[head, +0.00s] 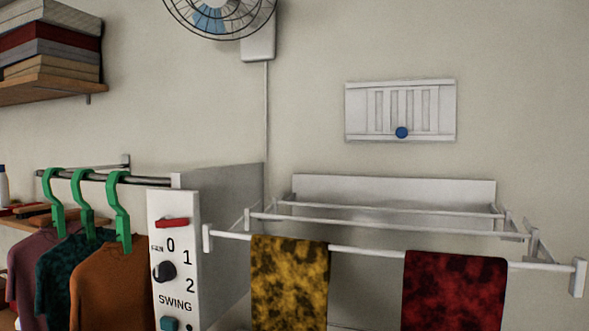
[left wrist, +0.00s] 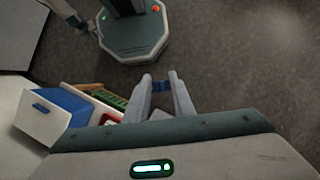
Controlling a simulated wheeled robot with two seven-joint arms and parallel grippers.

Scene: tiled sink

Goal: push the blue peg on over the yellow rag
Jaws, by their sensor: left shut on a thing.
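The yellow rag (head: 290,285), mottled with dark patches, hangs over the front bar of the white drying rack (head: 365,252). No peg is visible on it in the head view. Neither gripper shows in the head view, so the distance from the peg to the rag cannot be told.
A red rag (head: 453,290) hangs on the same bar, right of the yellow one. A control panel (head: 174,260) and shirts on green hangers (head: 118,205) stand to the left. A wall vent (head: 400,110) is above the rack. A blue-and-white box (left wrist: 55,110) shows below.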

